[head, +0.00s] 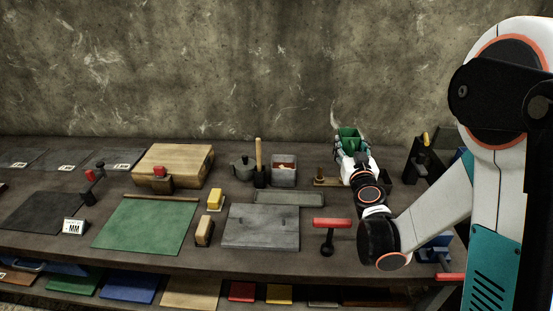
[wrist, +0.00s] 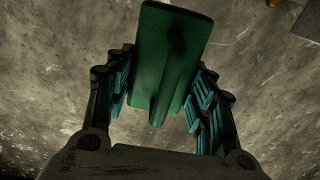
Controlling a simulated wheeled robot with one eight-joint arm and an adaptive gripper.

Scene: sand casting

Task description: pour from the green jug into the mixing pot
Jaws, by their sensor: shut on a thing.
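The green jug (head: 348,133) is between the fingers of my gripper (head: 351,147), over the back right of the bench in the head view. In the wrist view the jug (wrist: 170,55) lies between the two finger pads of my gripper (wrist: 162,92), which is shut on it. Its contents do not show. A grey rounded pot (head: 243,168) stands at the back middle, well left of my gripper. A square grey container (head: 284,172) with reddish contents stands just right of it. I cannot tell for sure which of these is the mixing pot.
A dark holder with an upright wooden handle (head: 259,165) stands between the two vessels. A wooden block (head: 172,165), green mat (head: 148,225), grey plate (head: 260,228) and red-handled tool (head: 331,228) lie on the bench (head: 210,258). The concrete wall (head: 240,65) rises behind.

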